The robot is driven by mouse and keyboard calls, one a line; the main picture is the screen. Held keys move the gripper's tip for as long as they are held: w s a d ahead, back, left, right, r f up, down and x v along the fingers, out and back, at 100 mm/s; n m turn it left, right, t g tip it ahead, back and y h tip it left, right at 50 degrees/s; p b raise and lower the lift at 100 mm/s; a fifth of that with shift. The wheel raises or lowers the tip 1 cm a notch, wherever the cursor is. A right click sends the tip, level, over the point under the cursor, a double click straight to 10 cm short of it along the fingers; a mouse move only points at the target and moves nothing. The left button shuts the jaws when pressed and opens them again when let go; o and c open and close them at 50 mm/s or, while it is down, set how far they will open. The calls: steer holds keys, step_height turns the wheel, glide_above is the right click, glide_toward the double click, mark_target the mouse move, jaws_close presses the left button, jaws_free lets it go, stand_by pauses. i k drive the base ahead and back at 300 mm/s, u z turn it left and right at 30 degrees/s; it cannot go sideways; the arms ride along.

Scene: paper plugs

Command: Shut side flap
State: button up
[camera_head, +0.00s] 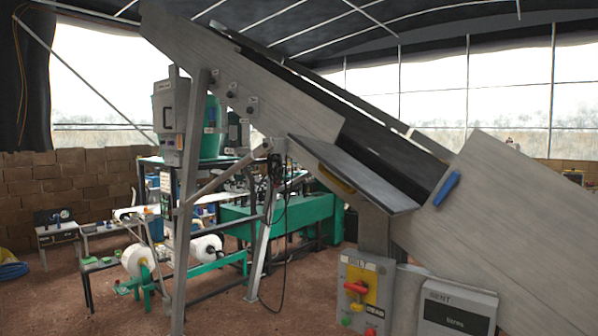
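The side flap (365,172) is a grey metal panel on the near side wall of the sloping conveyor. It stands open, tilted outward and down from the conveyor side. A yellow handle (337,181) shows under its left edge. The opening behind it shows the dark belt (400,158) inside the trough. A blue handle (447,188) sits on the conveyor's side wall, just right of the flap's opening. My gripper is not in view.
Below the flap stands a control box (361,295) with a yellow panel and a red switch, beside a grey meter box (457,306). Slanted metal legs (186,200) hold up the conveyor on the left. A green machine (290,218) and white rolls stand behind.

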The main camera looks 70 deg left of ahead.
mark_target(379, 192)
steer(key=u, duration=3.05)
steer(key=i, duration=3.05)
steer(key=z, duration=3.15)
steer(key=i, duration=0.45)
steer(key=z, duration=0.2)
